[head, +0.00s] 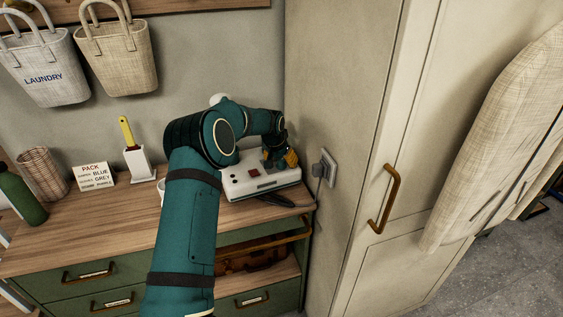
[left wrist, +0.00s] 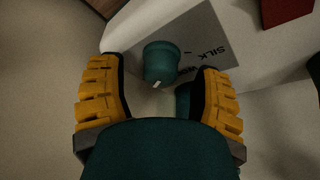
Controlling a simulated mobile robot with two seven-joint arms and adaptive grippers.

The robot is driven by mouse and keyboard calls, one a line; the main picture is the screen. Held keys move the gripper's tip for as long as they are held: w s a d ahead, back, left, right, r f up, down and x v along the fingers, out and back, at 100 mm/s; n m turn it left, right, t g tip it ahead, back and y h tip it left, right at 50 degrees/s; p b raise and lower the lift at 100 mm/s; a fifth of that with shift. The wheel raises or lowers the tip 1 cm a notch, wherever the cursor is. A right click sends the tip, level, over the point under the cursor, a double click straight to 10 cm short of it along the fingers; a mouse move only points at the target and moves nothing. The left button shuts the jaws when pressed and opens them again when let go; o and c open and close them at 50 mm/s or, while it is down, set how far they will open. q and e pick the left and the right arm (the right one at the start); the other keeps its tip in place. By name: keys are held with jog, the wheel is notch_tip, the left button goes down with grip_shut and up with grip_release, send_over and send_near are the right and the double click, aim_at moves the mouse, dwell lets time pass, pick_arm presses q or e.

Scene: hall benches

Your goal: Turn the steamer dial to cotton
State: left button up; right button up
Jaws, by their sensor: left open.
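The steamer (head: 236,183) is a white box on the wooden counter. My left gripper (head: 287,158) is at its right end and hides the dial in the head view. In the left wrist view, the teal dial (left wrist: 161,60) shows between the two open yellow fingertips of my left gripper (left wrist: 161,67), with gaps on both sides. A short white mark is on the dial's lower edge. The grey label plate (left wrist: 205,40) reads SILK; another word is partly hidden by the right finger, and I cannot read cotton. My right gripper is out of view.
A red square button (head: 254,173) is on the steamer. A wall socket (head: 327,168) and a tall cabinet (head: 350,110) stand close on the right. A dark cord lies in front of the steamer. A sign (head: 94,177) and a brush holder (head: 137,164) stand left.

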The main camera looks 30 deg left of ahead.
pick_arm(q)
jog(key=v, duration=1.1)
jog(key=shift+s+f, duration=0.1)
jog(key=shift+f, duration=0.05)
